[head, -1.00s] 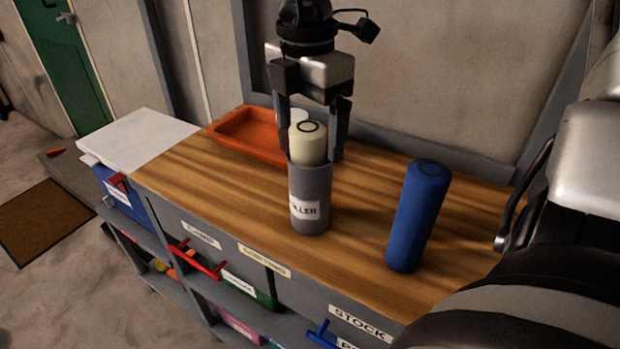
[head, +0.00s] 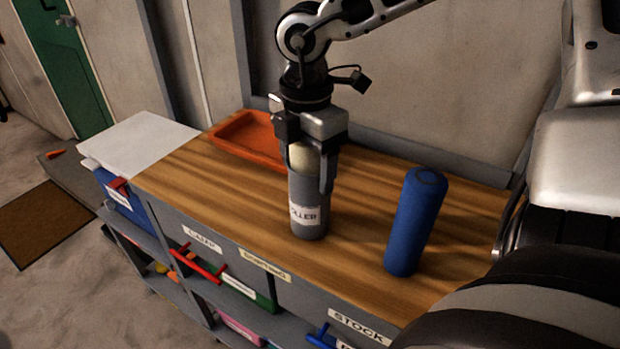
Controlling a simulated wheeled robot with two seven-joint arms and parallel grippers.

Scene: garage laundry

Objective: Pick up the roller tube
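The roller tube (head: 308,228) is a grey cylinder with a white label and a cream roller (head: 302,157) in its top. It stands upright on the wooden bench top in the head view. My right gripper (head: 307,180) points straight down over it, with one finger on each side of its upper part. The gripper's body hides the roller's top. I cannot tell whether the fingers touch the tube or stand slightly apart from it. My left gripper is not in view.
A blue cylinder (head: 415,222) stands to the right of the tube on the bench (head: 362,205). An orange tray (head: 225,147) lies behind left, a white board (head: 140,143) at the left end. A wall rises behind. Shelves with labelled bins are below the front edge.

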